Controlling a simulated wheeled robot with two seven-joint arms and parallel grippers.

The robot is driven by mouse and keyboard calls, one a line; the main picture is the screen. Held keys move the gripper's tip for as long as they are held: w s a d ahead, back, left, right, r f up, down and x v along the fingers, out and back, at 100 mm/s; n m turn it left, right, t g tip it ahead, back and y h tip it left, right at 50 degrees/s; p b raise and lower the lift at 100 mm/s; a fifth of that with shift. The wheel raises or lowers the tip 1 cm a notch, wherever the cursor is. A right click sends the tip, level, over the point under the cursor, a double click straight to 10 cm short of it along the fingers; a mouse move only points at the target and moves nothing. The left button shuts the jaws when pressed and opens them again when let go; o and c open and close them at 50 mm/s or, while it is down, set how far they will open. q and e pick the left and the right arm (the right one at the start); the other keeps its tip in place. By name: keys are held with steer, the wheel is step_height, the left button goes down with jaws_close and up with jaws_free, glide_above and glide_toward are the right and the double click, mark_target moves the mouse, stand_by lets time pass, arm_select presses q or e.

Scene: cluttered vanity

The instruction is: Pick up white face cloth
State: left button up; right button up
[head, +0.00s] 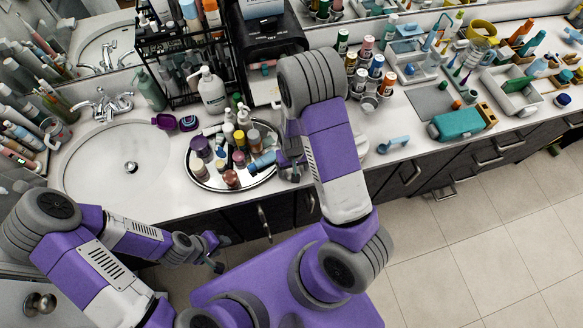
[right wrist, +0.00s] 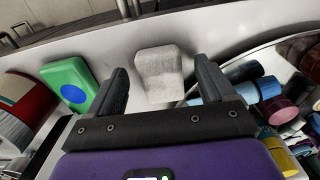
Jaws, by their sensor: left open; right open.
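The white face cloth (right wrist: 160,72) is a small, pale, textured folded block on the white counter in the right wrist view. It lies ahead of my right gripper (right wrist: 160,78), in line with the gap between the two open fingers, and I cannot tell whether they touch it. In the head view I cannot make out the cloth; my right arm covers that part of the counter. There my right gripper (head: 289,174) points down beside the round tray. My left gripper (head: 218,254) is open and empty in front of the counter below the sink.
The round tray (head: 197,184) crowded with bottles is just left of my right gripper; a blue-capped bottle (right wrist: 266,87) is close to one finger. A green box with a blue dot (right wrist: 70,84) is at the other side. Counter is bare near its front edge.

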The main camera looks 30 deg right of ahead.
steer(key=c, duration=1.1)
steer(key=shift+r, duration=0.1)
step_height(320, 180, up, 10)
steer(key=p, duration=0.1)
steer(key=shift+p, duration=0.35)
